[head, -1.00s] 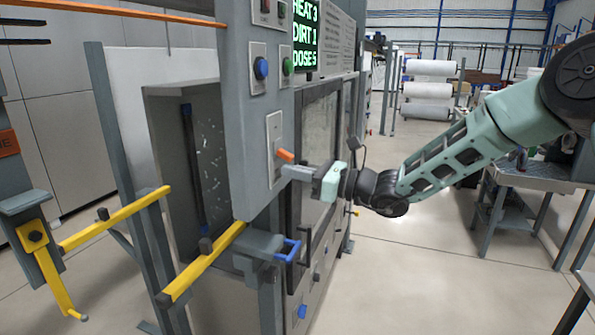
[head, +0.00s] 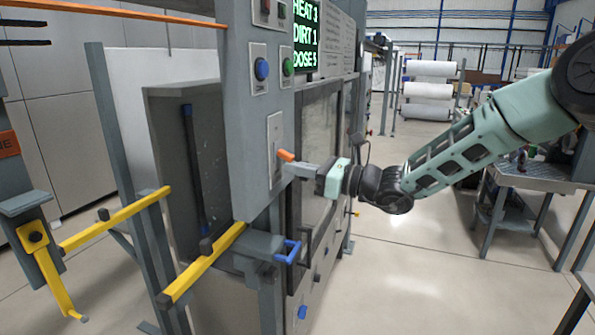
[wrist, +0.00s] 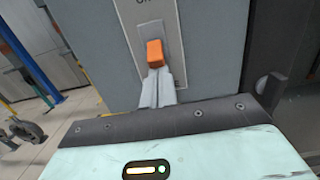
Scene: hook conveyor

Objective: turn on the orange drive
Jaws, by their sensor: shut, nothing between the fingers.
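The orange drive lever (head: 285,155) sticks out from a pale switch plate (head: 274,140) on the front of the grey control column. In the wrist view the orange lever (wrist: 155,54) stands just beyond my fingertips, in a slot of the plate. My gripper (head: 291,169) is shut and empty. Its fingertips (wrist: 157,76) are right under the lever, very near or touching it; I cannot tell which. The plate's lettering is cut off at the top of the wrist view.
Above the plate are a blue button (head: 261,69), a green button (head: 288,66) and a lit display (head: 305,38). A blue handle (head: 290,251) and yellow bars (head: 203,262) jut out below. The floor at right (head: 420,270) is clear.

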